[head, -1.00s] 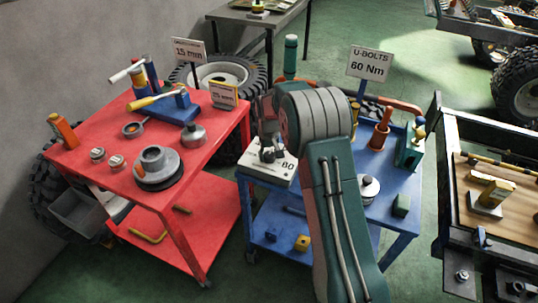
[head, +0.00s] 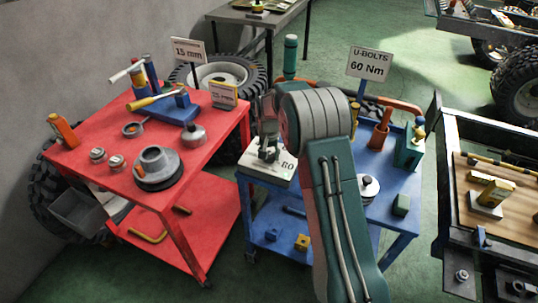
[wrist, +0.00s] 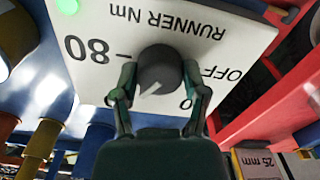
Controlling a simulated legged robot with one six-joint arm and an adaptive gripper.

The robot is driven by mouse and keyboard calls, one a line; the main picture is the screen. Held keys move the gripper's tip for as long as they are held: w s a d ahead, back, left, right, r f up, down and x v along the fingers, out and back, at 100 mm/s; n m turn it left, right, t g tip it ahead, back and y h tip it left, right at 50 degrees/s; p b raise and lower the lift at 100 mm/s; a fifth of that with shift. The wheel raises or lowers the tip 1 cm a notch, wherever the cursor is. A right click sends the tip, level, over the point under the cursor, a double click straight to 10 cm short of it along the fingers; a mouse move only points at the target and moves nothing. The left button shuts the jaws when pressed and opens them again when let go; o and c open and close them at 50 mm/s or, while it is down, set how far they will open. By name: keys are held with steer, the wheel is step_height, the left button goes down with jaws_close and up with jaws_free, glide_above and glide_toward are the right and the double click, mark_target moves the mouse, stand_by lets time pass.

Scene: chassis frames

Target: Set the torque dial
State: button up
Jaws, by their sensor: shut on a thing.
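The torque dial (wrist: 158,68) is a dark grey round knob on a white panel (wrist: 95,50). In the wrist view the panel reads upside down, with "RUNNER Nm", "80" at left and "OFF" at right. A pale pointer mark on the knob slants to the lower left. My gripper (wrist: 160,92) has a finger on each side of the knob and is shut on it. In the head view the white panel (head: 283,172) sits on the blue cart's left end, with my gripper (head: 268,150) over it. My arm hides part of the cart.
A green light (wrist: 67,5) shows at the panel's corner. The red cart (head: 120,178) with tools stands close on the left. A "U-BOLTS 60 Nm" sign (head: 370,64) rises behind the blue cart (head: 318,190). A dark-framed bench (head: 446,170) stands at right.

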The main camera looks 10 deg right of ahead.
steer(key=shift+f, duration=0.15)
steer(key=o, duration=1.2)
steer(key=shift+c, duration=0.2)
steer(key=shift+a, duration=0.1)
step_height(320, 180, up, 12)
steer(key=shift+w, duration=0.1)
